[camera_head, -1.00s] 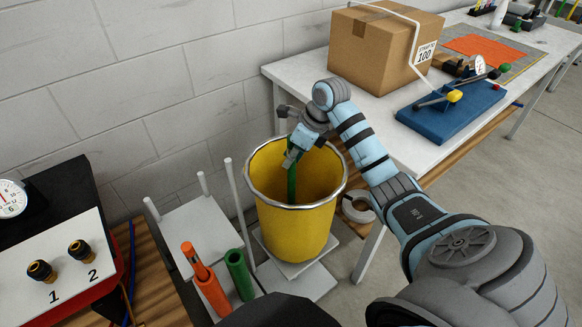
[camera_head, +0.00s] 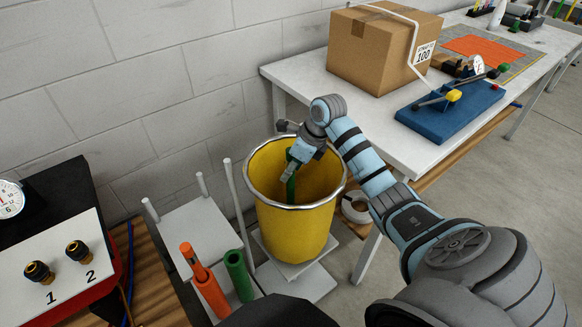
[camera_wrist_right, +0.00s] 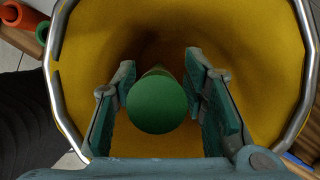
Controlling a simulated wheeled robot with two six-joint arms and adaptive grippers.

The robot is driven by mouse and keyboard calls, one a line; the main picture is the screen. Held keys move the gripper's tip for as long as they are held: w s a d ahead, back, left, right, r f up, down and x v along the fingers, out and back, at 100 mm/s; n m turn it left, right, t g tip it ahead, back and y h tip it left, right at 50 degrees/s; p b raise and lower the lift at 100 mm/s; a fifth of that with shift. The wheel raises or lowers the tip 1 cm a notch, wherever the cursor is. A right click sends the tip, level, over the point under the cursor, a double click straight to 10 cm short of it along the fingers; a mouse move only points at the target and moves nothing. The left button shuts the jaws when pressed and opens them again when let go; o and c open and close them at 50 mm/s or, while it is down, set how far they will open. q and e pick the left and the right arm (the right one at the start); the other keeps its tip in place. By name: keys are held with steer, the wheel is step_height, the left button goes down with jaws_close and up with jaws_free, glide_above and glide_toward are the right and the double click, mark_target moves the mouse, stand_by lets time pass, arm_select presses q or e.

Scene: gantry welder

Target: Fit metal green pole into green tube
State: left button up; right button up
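The green metal pole (camera_head: 291,188) stands inside the yellow bucket (camera_head: 293,226). My right gripper (camera_head: 291,171) reaches down into the bucket at the pole. In the right wrist view the pole's round green end (camera_wrist_right: 158,104) lies between the two fingers of the right gripper (camera_wrist_right: 160,68), which are spread with gaps beside the pole. The pole's lower end is hidden in the bucket. The green tube (camera_head: 239,275) stands upright to the left of the bucket, its top open and empty. My left gripper is out of view.
An orange tube (camera_head: 213,297) with an orange pole (camera_head: 191,257) in it stands beside the green tube. Thin white posts (camera_head: 236,205) rise between the tubes and bucket. A white table (camera_head: 390,125) with a cardboard box (camera_head: 384,50) is at right. A panel (camera_head: 62,262) is at left.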

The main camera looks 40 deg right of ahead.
steer(key=p+v, duration=0.2)
steer(key=v, duration=1.2)
steer(key=shift+d+r, duration=0.2)
steer(key=shift+s, duration=0.15)
